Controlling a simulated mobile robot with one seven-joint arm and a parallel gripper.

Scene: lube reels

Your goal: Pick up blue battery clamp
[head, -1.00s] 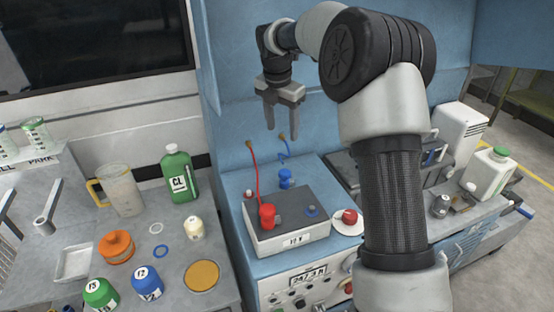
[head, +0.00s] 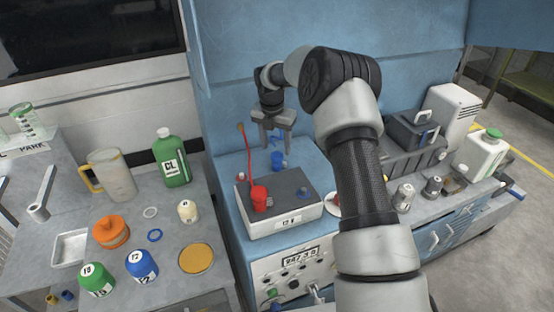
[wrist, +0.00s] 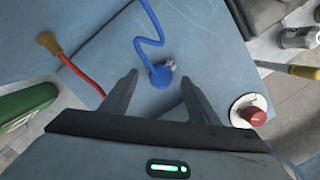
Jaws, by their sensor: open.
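The blue battery clamp (head: 277,160) sits on the blue cabinet top, just behind the grey-topped battery. In the wrist view the clamp (wrist: 161,75) shows as a round blue head with a small metal part, and its blue cable runs up from it. My gripper (head: 276,143) points down right above the clamp, with its jaws open and empty. In the wrist view the clamp lies between and slightly beyond the two fingertips (wrist: 155,82). I cannot tell the exact height gap.
The white battery box (head: 285,222) with the red clamp (head: 259,198) and its upright red cable stands in front. A red knob on a white disc (wrist: 250,112) lies to the right. A green bottle (head: 172,162) and several containers stand on the left bench.

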